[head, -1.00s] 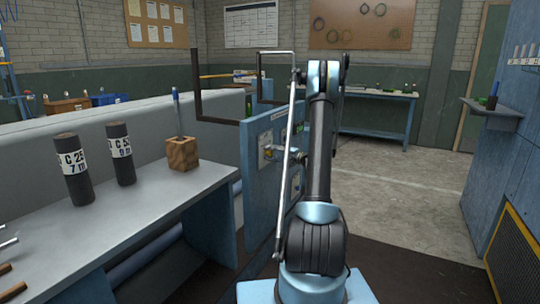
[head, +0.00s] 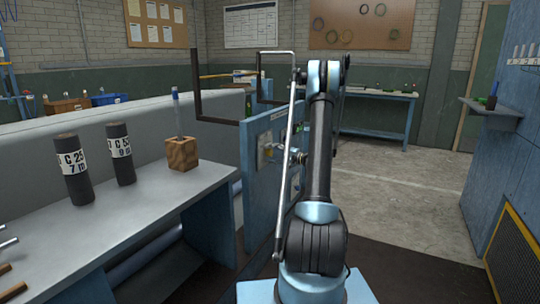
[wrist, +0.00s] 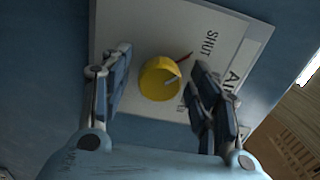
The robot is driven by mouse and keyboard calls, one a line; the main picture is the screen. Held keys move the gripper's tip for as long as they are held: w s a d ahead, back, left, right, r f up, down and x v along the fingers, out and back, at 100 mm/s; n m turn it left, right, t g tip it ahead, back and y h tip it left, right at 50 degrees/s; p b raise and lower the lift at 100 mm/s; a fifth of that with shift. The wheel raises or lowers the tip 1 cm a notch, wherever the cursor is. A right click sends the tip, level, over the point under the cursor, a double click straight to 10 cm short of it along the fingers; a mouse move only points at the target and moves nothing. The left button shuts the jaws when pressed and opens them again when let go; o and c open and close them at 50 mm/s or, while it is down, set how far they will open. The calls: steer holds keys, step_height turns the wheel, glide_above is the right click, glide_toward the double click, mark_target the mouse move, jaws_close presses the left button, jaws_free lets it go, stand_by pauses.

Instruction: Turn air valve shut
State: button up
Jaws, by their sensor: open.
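The air valve is a round yellow knob (wrist: 158,80) on a light grey plate (wrist: 140,28) in the wrist view. The plate carries the word SHUT, a red line near the knob's upper right, and partly hidden larger letters. A pale mark on the knob points right, below the red line. My gripper (wrist: 161,61) is open, with one finger left of the knob and one right of it. Gaps show between the fingers and the knob. In the head view, part of my gripper (head: 297,157) shows beside the blue panel (head: 258,200); my arm hides much of that area.
A grey bench (head: 140,210) at the left holds two dark labelled cylinders (head: 73,170) and a wooden block (head: 182,154) with a pen-like item. A dark frame (head: 197,90) rises behind the panel. Open floor (head: 400,205) lies to the right.

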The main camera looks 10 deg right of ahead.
steer(key=v, duration=1.1)
steer(key=shift+s+d, duration=0.15)
steer(key=shift+d, duration=0.15)
steer(key=s+a+r+n+g+h, duration=0.2)
steer(key=s+a+r+g+h, duration=0.15)
steer(key=s+a+r, duration=0.4)
steer(key=s+a+n+g+h, duration=0.1)
steer(key=s+a, duration=0.3)
steer(key=s, duration=0.3)
steer(key=s+a+g+h, duration=0.2)
steer(key=s+a, duration=0.2)
steer(key=s, duration=0.3)
steer(key=s+d+f+n+h, duration=0.1)
steer(key=s+d+f+h, duration=0.1)
steer(key=s, duration=0.7)
steer(key=s+d+f+n+g+h, duration=0.1)
steer(key=s+f+h, duration=0.2)
steer(key=s, duration=0.6)
steer(key=s+d+f+n+g+h, duration=0.1)
steer(key=s+f, duration=0.4)
steer(key=s, duration=0.5)
steer(key=shift+d+n+h, duration=0.6)
steer(key=shift+d+h, duration=0.25)
steer(key=shift+h, duration=0.2)
